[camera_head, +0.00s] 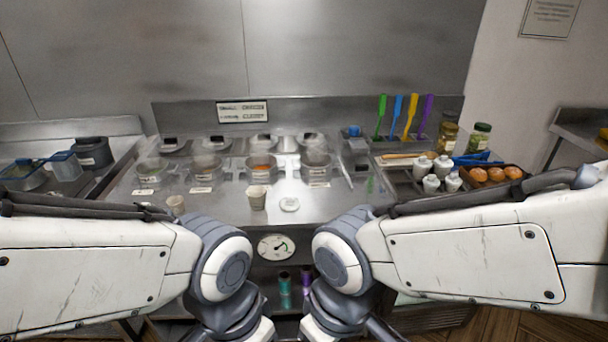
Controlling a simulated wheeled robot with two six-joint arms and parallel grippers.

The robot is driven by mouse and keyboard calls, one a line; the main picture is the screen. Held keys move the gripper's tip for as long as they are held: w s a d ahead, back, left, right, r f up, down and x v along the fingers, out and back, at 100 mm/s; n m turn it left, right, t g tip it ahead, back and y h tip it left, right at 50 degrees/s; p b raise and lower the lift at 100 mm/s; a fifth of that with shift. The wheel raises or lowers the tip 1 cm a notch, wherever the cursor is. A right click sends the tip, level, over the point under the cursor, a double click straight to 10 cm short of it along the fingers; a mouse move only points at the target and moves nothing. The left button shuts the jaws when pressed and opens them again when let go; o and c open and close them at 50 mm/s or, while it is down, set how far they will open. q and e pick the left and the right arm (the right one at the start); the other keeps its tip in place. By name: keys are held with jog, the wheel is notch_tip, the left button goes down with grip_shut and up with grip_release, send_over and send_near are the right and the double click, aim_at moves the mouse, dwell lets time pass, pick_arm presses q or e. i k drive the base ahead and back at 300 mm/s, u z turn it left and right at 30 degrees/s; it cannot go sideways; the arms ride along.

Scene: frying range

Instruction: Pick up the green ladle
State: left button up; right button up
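The green ladle (380,116) stands upright at the back right of the steel counter, leftmost in a row of coloured utensils. Its long green handle points up, and its lower end is hard to make out. Beside it on the right stand a blue utensil (396,114), a yellow one (410,116) and a purple one (426,115). Both of my arms reach in from the sides and fold downward near the middle front. Neither gripper shows in the view. Nothing of mine touches the ladle.
Several steel pots (262,168) line the counter behind two paper cups (257,197). Jars (480,136), white shakers (431,183) and a tray of orange-brown round items (514,173) crowd the right side. A sign (242,112) hangs on the backsplash. The front middle counter is mostly clear.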

aim_at(383, 97)
jog(key=z, duration=0.9)
jog(key=i, duration=0.75)
jog(key=z, duration=0.5)
